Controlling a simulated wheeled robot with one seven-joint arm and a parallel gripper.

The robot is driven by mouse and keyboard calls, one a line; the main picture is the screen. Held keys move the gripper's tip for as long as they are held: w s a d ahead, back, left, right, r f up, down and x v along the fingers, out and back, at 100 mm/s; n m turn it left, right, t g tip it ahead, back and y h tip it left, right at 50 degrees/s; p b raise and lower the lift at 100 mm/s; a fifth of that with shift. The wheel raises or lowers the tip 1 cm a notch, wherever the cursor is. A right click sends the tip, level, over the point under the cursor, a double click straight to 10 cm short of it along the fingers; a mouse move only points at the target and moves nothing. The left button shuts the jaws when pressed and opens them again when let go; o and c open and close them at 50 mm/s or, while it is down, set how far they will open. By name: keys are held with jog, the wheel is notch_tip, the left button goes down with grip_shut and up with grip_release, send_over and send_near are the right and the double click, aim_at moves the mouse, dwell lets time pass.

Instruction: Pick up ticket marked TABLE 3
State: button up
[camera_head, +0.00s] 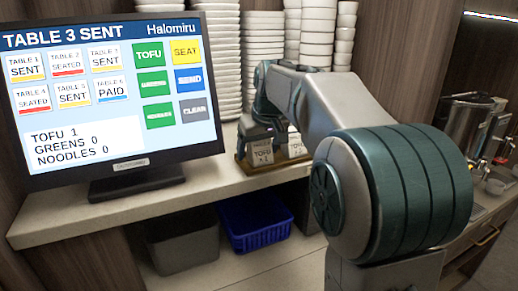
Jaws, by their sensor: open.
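Two white paper tickets stand upright on a brown holder (250,172) on the counter. The left ticket (262,154) reads TOFU with a line below. The right ticket (296,146) also shows print, and my arm partly covers it. Their top lines are too small to read, so I cannot tell which is marked TABLE 3. My gripper (258,137) is open, at the far end of my arm, pointing down just above and close to the left ticket. The fingertips are small and partly hidden, and I cannot tell whether they touch the ticket.
A screen (110,85) headed TABLE 3 SENT stands left on the counter (150,200). Stacks of white bowls (262,60) rise behind the tickets. A blue basket (255,222) and a grey bin (185,245) sit below. A metal urn (468,125) stands at right.

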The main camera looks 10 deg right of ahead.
jog(key=c, duration=1.1)
jog(key=shift+o, duration=0.2)
jog(key=shift+r, duration=0.1)
